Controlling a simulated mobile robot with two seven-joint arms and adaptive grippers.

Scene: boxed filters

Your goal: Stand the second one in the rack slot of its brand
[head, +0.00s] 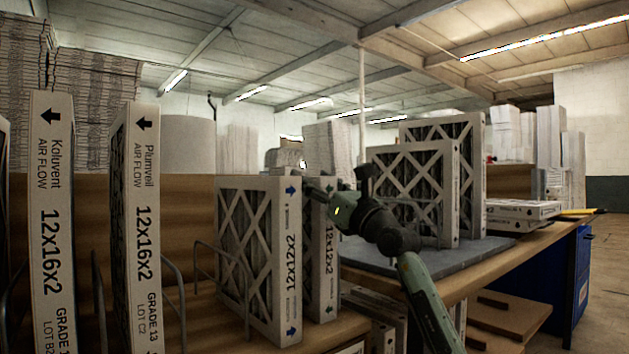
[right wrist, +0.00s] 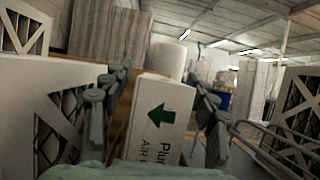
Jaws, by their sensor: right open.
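My right gripper (head: 326,187) is open at the top of the rear of two small 12x12x2 filters. In the right wrist view its fingers (right wrist: 155,112) are on either side of a white filter edge (right wrist: 160,118) with a green arrow and lettering starting "Plu". Whether they touch it is unclear. In the head view this rear filter (head: 326,265) stands upright, partly hidden by the front filter (head: 273,260), which has blue arrows. A Plumveil 12x16x2 filter (head: 140,220) and a Koluvent 12x16x2 filter (head: 53,220) stand upright at left, among wire dividers (head: 174,285). My left gripper is out of view.
Two lattice-faced filters (head: 418,195) stand on a grey mat (head: 480,250) at right. Flat boxes (head: 522,209) lie behind them. A blue cabinet (head: 565,285) is under the table's right end. Another wire divider (head: 205,262) stands beside the front small filter.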

